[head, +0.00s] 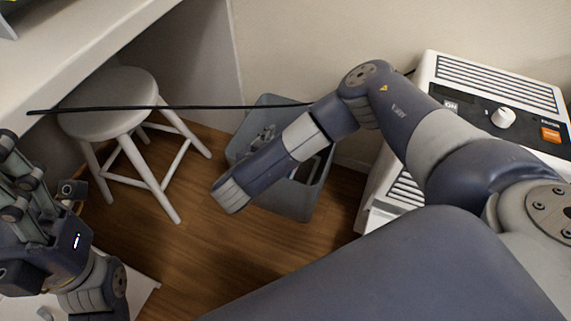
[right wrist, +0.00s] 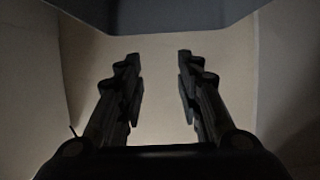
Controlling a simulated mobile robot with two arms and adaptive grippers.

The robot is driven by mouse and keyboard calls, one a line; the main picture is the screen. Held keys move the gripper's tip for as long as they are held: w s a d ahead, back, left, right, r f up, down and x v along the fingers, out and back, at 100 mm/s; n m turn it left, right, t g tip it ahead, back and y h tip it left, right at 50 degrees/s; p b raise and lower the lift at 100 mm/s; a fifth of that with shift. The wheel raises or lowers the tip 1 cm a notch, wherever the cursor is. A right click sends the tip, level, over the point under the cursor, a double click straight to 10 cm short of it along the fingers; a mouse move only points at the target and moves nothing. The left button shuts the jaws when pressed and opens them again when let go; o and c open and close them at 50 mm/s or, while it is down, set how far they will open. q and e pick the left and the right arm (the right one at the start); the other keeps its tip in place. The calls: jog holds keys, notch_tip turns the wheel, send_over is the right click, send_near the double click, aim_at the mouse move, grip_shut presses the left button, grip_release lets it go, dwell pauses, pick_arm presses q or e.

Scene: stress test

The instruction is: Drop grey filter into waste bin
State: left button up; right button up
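The waste bin (head: 293,206), an open grey-blue container, stands on the floor in the middle of the head view. My right forearm crosses in front of it and hides part of its opening. Grey parts show inside its left side; I cannot tell whether they are my gripper or the filter. In the right wrist view my right gripper (right wrist: 158,85) is open, with nothing between its fingers and a pale surface with walls ahead. My left gripper (head: 28,215) is at the left edge of the head view, partly cut off; its opening is unclear. I cannot clearly identify the grey filter.
A white stool (head: 108,102) stands left of the bin, by a white counter (head: 75,35). A white appliance (head: 480,90) with a knob stands to the right. A thin dark rod (head: 200,107) crosses above the stool. Wooden floor (head: 185,250) is clear in front.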

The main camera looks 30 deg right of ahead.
jog(key=v, duration=0.2)
jog(key=shift+s+a+r, duration=0.2)
jog(key=shift+s+a, duration=0.05)
jog(key=shift+a, duration=0.05)
dwell(0.4)
